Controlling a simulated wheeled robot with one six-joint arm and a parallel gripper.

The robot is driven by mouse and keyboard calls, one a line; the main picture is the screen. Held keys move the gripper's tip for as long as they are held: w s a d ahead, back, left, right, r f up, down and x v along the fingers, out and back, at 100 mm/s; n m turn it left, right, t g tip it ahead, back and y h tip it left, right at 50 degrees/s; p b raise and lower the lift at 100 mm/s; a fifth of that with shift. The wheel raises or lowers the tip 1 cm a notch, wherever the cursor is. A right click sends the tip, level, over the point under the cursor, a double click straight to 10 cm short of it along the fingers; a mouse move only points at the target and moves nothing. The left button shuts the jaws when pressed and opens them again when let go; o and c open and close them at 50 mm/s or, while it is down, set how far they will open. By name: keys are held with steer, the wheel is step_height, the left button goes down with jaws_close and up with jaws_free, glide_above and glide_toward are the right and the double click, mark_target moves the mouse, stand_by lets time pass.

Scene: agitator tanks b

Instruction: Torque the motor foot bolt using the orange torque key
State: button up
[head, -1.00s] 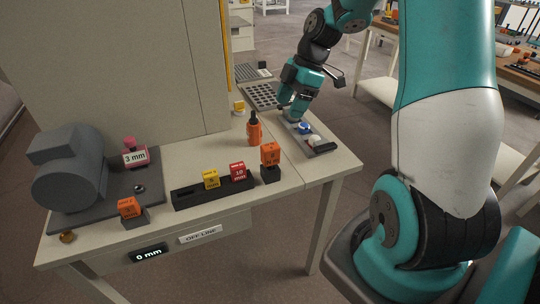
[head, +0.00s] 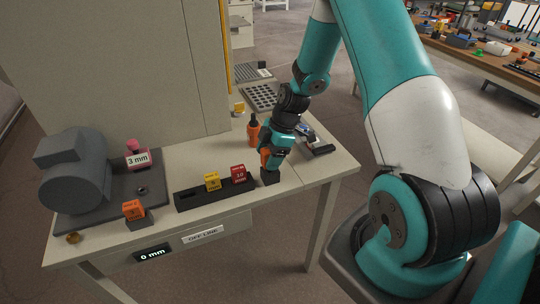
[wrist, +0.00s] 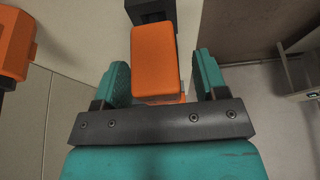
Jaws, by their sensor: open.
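An orange block-shaped key (wrist: 155,62) stands between the two teal fingers of my gripper (wrist: 162,75) in the wrist view. The fingers are open, with one on each side of it. In the head view my gripper (head: 272,152) is over the black stand (head: 270,176) at the table's front right and mostly hides this key. Another orange block (head: 133,208) sits on a small black holder at the front left. The grey motor (head: 75,172) is on a dark plate at the left, with a small round bolt (head: 142,190) on that plate.
A black rack (head: 190,200) holds a yellow block (head: 212,181) and a red block (head: 238,173), left of my gripper. An orange bottle-like tool (head: 253,131) stands just behind. A pink-topped 3 mm block (head: 137,158) is by the motor. A tall cabinet (head: 120,65) bounds the back.

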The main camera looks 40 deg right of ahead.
steer(key=shift+a+f, duration=0.15)
steer(key=shift+f, duration=0.15)
steer(key=c, duration=1.1)
steer(key=shift+r, duration=0.1)
step_height(320, 180, up, 20)
steer(key=b, duration=0.2)
